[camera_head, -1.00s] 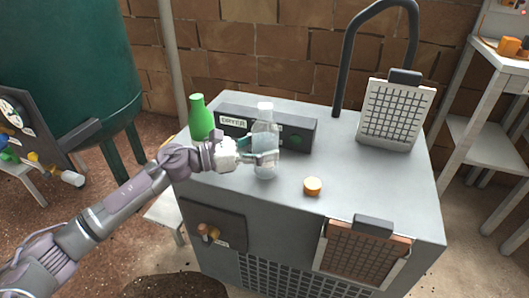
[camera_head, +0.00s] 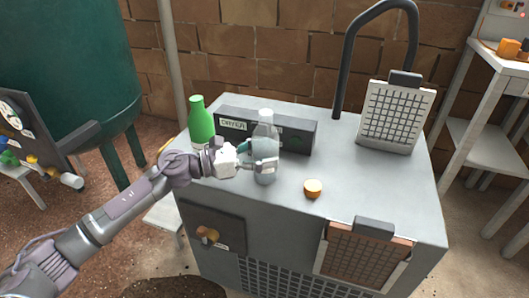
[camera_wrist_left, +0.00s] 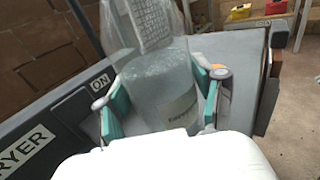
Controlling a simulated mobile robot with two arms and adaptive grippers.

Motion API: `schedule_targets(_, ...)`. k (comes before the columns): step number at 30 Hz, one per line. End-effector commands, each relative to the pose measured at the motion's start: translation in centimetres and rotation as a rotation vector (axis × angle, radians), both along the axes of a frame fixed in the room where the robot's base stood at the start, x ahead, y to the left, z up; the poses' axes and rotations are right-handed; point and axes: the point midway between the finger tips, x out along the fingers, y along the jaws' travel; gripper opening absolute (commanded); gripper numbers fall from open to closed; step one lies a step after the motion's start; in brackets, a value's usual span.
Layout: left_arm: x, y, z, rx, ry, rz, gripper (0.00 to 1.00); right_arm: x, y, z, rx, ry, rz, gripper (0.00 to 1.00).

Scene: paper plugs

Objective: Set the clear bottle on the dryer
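The clear bottle (camera_head: 265,145) is upright over the grey top of the dryer (camera_head: 350,195), in front of the dark panel labelled DRYER (camera_head: 234,125). My left gripper (camera_head: 262,163) reaches in from the left and is shut around the lower part of the bottle. In the left wrist view, its teal finger pads (camera_wrist_left: 160,105) lie on both sides of the clear bottle (camera_wrist_left: 165,85), with little or no gap. I cannot tell for sure whether the bottle's base touches the dryer top. My right gripper is not in view.
A green bottle (camera_head: 200,122) stands left of the panel. An orange-topped round piece (camera_head: 313,188) lies right of the clear bottle. A framed mesh screen (camera_head: 394,115) stands at the back right, near a dark curved pipe (camera_head: 345,60). The right front of the top is clear.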

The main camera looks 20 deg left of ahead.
Motion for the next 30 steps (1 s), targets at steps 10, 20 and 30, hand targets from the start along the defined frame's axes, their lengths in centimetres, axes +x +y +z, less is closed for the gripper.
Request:
schedule_targets(10, 0.0, 0.0, 0.0, 0.0, 0.0, 0.0, 0.87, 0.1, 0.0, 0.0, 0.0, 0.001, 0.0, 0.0)
schedule_targets(20, -1.2, 1.8, 0.0, 0.003, 0.004, 0.003, 0.87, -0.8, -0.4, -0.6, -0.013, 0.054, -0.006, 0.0)
schedule_targets(30, -5.3, 7.9, 0.1, 0.002, 0.005, 0.001, 0.87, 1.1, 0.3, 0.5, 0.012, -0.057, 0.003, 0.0)
